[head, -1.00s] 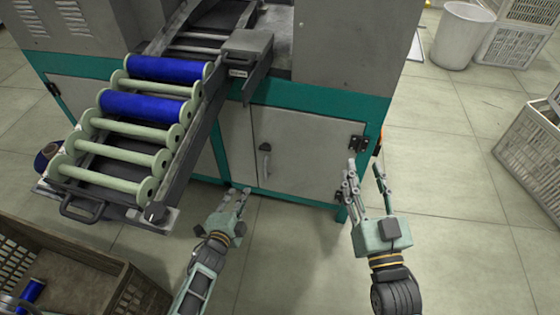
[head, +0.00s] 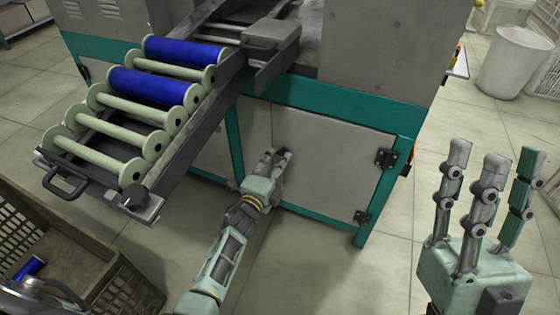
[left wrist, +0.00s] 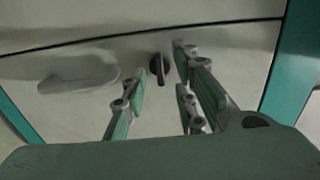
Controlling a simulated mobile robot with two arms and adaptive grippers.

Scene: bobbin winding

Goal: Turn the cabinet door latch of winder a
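The grey cabinet door (head: 325,160) of the winder stands shut in its green frame, hinges at its right edge. In the left wrist view the small black latch (left wrist: 160,68) sits on the door (left wrist: 120,50), with a grey pull handle (left wrist: 78,79) beside it. My left gripper (head: 272,158) is at the door's left part and hides the latch in the head view. In the left wrist view its fingers are spread on both sides of the latch, open; contact cannot be told. My right gripper (head: 478,200) is open and empty, fingers up, away from the door.
A sloping rack (head: 178,148) with blue bobbins and pale green spools juts out left of the door. A brown crate (head: 110,275) stands at the lower left. A white bin (head: 512,62) is at the upper right. Floor before the door is clear.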

